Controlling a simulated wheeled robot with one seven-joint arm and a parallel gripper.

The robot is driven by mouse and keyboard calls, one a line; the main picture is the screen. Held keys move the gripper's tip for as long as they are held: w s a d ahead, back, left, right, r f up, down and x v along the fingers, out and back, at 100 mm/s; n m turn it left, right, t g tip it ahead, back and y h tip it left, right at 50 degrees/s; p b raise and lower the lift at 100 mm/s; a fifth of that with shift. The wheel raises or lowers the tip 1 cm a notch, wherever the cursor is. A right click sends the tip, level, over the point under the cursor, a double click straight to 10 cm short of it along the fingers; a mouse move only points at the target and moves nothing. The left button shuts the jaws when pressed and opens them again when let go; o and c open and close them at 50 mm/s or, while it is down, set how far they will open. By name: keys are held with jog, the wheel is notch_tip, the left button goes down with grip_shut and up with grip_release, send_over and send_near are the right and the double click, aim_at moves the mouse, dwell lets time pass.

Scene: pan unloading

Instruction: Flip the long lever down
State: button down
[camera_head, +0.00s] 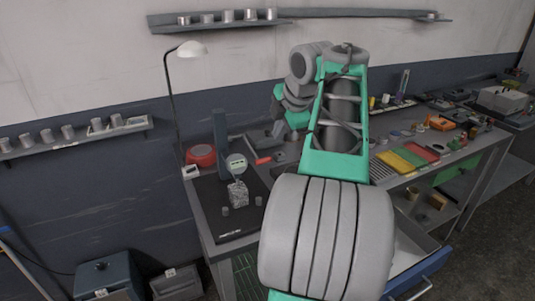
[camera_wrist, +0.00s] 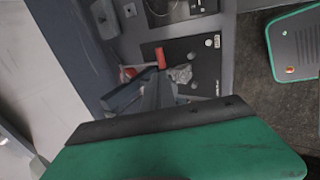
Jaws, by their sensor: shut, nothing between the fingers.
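A bench stand has a dark upright column (camera_head: 220,140), a round dial (camera_head: 236,165) and a black base plate (camera_head: 225,210). A lever with a red handle (camera_head: 263,160) sticks out to the right of the dial. The red handle also shows in the wrist view (camera_wrist: 160,57), just beyond my gripper (camera_wrist: 152,88). My gripper is shut and empty, close to the stand. Whether it touches the lever cannot be told. My arm hides part of the bench, and the lever's inner end is not clear.
A red round object (camera_head: 201,156) sits behind the stand. A clear block-like object (camera_head: 238,194) and small metal cylinders (camera_head: 225,211) stand on the base plate. A desk lamp (camera_head: 190,50) rises at the left. Yellow and red trays (camera_head: 395,162) lie to the right.

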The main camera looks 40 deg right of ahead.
aim_at(265, 159)
jog(key=x, duration=1.3)
jog(key=shift+w+f, duration=0.2)
jog(key=shift+f, duration=0.15)
